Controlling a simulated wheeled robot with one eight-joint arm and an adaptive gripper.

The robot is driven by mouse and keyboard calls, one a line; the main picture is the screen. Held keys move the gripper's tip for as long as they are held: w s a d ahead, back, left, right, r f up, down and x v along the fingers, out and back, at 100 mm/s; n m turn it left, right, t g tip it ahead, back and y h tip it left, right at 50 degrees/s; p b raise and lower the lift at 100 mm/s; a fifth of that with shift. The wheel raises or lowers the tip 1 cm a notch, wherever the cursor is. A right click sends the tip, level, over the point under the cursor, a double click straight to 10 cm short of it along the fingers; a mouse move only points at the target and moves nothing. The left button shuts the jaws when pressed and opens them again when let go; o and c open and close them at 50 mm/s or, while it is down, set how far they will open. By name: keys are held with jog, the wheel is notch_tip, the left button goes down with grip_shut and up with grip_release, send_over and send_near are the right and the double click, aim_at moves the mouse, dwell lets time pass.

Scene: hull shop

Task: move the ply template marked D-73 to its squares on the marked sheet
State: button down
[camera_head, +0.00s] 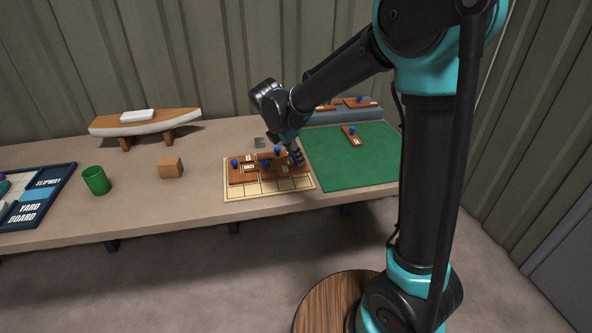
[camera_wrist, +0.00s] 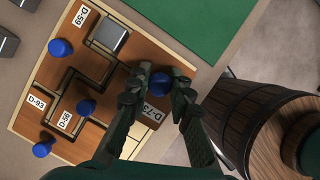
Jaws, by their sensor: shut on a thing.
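The marked sheet (camera_head: 268,190) is cream with ruled squares and lies on the bench left of the green mat. Several brown ply templates with blue knobs lie on it. My gripper (camera_head: 297,157) is low over the sheet's right part. In the wrist view, my gripper (camera_wrist: 158,92) is shut on the blue knob of the template D-73 (camera_wrist: 156,105). Its label is partly behind a finger. D-59 (camera_wrist: 75,33) and D-93 (camera_wrist: 30,90) lie beside it, with another labelled template between. I cannot tell whether D-73 is resting or slightly raised.
The green mat (camera_head: 352,165) holds one template (camera_head: 350,139); more lie on a grey rack (camera_head: 345,115) behind. A wooden block (camera_head: 170,167), green cup (camera_head: 96,181), boat model (camera_head: 145,122) and yard board (camera_head: 33,198) stand left. A wooden barrel (camera_wrist: 248,115) stands before the bench.

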aim_at(294, 165)
jog(key=shift+f, duration=2.6)
jog(key=c, duration=1.4)
grip_release()
jog(key=shift+f, duration=0.1)
jog(key=shift+o, duration=0.2)
jog(key=v, duration=1.2)
jog(key=s+d+f+m+y, duration=0.1)
jog(key=s+d+f+m, duration=0.3)
jog(key=d+m, duration=0.4)
jog(key=s+d+f+m+t+y, duration=0.1)
jog(key=s+d+f+m, duration=0.4)
jog(key=s+d+m, duration=0.2)
jog(key=s+d+f+m+y, duration=0.1)
jog(key=s+d+f+m, duration=0.3)
jog(key=d+m, duration=0.6)
jog(key=shift+s+d+f+m, duration=0.15)
jog(key=shift+s+d+m, duration=0.4)
jog(key=shift+d, duration=0.55)
